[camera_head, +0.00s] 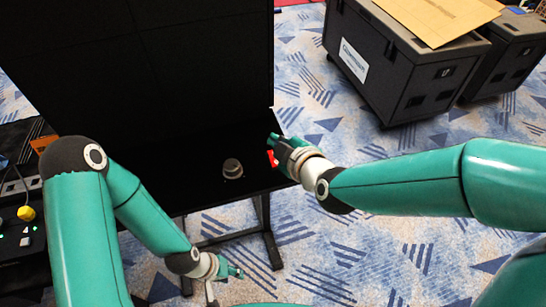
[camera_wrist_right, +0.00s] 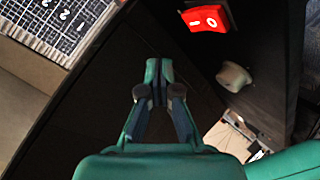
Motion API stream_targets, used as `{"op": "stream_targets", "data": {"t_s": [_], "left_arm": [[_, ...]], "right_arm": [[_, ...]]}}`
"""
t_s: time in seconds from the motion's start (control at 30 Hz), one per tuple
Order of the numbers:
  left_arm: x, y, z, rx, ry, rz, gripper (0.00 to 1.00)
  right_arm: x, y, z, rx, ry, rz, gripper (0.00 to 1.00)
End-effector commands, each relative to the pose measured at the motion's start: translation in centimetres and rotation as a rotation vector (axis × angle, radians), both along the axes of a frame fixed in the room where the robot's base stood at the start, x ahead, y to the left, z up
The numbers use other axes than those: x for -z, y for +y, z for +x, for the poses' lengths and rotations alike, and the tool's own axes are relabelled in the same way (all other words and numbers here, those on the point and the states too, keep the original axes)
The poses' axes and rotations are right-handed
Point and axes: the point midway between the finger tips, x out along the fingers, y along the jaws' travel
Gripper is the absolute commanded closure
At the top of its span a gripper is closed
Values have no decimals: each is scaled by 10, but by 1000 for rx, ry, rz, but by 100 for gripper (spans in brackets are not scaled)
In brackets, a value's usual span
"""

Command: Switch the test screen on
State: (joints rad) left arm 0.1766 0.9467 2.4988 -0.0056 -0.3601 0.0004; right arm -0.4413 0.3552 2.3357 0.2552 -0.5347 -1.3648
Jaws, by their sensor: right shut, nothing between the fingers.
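The test screen (camera_head: 150,75) is a large black panel at upper left in the head view; its face is dark. A red rocker switch (camera_wrist_right: 208,16), marked with a bar and a circle, sits at the top of the right wrist view. Red of it also shows in the head view (camera_head: 272,158), close beside my right gripper (camera_head: 274,142). In the right wrist view the right gripper (camera_wrist_right: 154,68) has its fingers together and empty, below and left of the switch, apart from it in the picture. My left gripper (camera_head: 237,271) hangs low in front of the stand; its finger gap is too small to judge.
A pale round knob (camera_head: 232,168) stands on the black shelf (camera_head: 200,192); the right wrist view also shows it (camera_wrist_right: 235,77). Black cases (camera_head: 400,75) with cardboard stand at back right. A device with a yellow knob (camera_head: 26,213) is at left. Patterned carpet between is clear.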

Motion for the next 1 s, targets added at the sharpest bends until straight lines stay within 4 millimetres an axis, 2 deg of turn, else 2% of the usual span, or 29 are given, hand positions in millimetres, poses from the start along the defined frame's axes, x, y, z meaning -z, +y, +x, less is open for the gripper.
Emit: {"op": "stream_targets", "data": {"t_s": [0.03, 0.1, 0.3, 1.0], "left_arm": [[12, 0, 0, 0, 0, 0, 60], [19, 0, 0, 0, 0, 0, 60], [30, 0, 0, 0, 0, 0, 60], [31, 0, 0, 0, 0, 0, 60]], "right_arm": [[13, 1, 2, 0, 0, 0, 100], [21, 2, 5, 0, 0, 0, 100], [34, 3, 10, 1, 0, 1, 100], [35, 4, 11, 0, 0, 0, 100]]}}
